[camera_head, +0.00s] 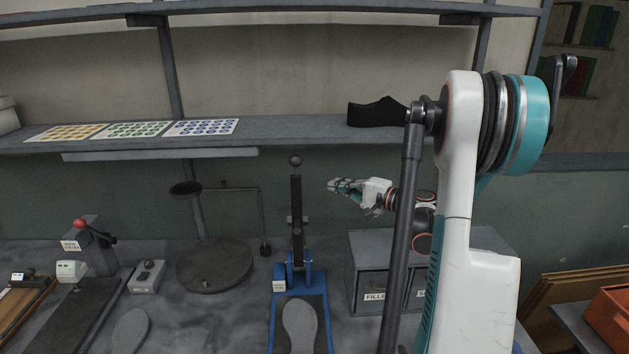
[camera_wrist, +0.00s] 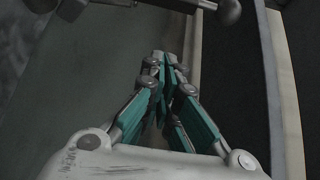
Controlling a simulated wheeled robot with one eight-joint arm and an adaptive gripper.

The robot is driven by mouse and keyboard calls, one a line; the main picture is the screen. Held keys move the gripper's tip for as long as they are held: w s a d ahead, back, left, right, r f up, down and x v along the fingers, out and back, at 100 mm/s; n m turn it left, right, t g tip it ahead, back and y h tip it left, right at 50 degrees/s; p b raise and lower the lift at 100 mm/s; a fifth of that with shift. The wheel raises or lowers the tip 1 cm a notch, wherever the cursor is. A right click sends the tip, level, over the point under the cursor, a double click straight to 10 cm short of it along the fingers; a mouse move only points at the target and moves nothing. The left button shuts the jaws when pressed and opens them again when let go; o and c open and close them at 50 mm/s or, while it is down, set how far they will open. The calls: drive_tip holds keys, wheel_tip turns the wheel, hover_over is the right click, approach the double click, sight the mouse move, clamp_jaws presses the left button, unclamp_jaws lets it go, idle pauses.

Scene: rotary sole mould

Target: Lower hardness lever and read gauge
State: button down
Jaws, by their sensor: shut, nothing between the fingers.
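A tall dark lever with a round knob (camera_head: 295,160) stands upright on a blue stand (camera_head: 299,283). A grey sole lies on the blue base, beside a small white labelled box (camera_head: 279,284). I cannot tell which is the hardness lever, and no gauge reading is legible. My gripper (camera_head: 335,185) is shut and empty, right of the tall lever and apart from it. The wrist view shows its closed fingertips (camera_wrist: 165,58) and a grey knob (camera_wrist: 229,12) beyond.
A round dark turntable (camera_head: 214,265) with a thin arm stands left of the blue stand. A grey drawer cabinet (camera_head: 368,255) stands right of it. The shelf (camera_head: 285,131) above holds colored cards and a black shoe form (camera_head: 376,112). An orange bin (camera_head: 610,315) is far right.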

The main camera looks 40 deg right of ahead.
drive_tip(key=w+a+b, duration=0.1)
drive_tip(key=w+a, duration=0.4)
drive_tip(key=w, duration=0.1)
drive_tip(key=shift+w+f, duration=0.2)
drive_tip(key=shift+w, duration=0.2)
idle(0.4)
drive_tip(key=shift+a, duration=0.1)
